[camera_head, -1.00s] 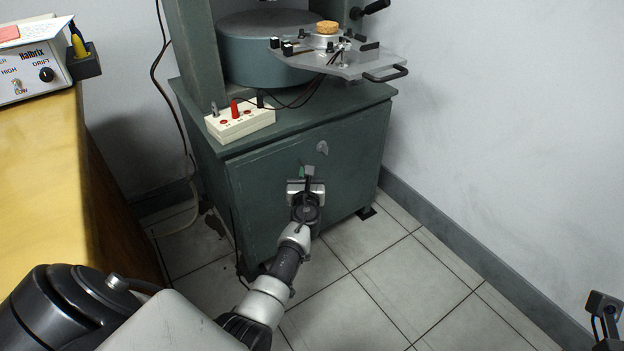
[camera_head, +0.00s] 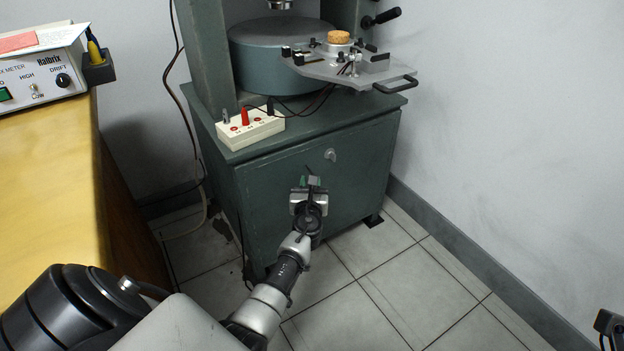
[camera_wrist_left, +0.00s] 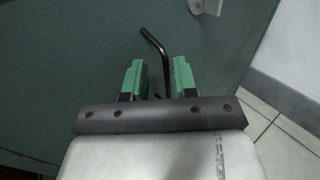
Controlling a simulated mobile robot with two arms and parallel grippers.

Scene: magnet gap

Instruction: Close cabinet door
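The cabinet door (camera_head: 350,178) is the dark green front panel of the cabinet and looks nearly flush with its frame; I cannot tell whether it is fully closed. My left gripper (camera_head: 311,182) is in front of the door's upper middle. In the left wrist view its green fingers (camera_wrist_left: 155,78) are apart, pointing at the door. A bent black rod (camera_wrist_left: 153,42) shows between and beyond them; I cannot tell if they touch it or the door.
A yellow-topped bench (camera_head: 45,200) with a meter box stands left. A white terminal box (camera_head: 250,128) and an instrument with a grey platform (camera_head: 350,72) stand on the cabinet top (camera_head: 300,118). The wall is close right; tiled floor (camera_head: 400,290) is free in front.

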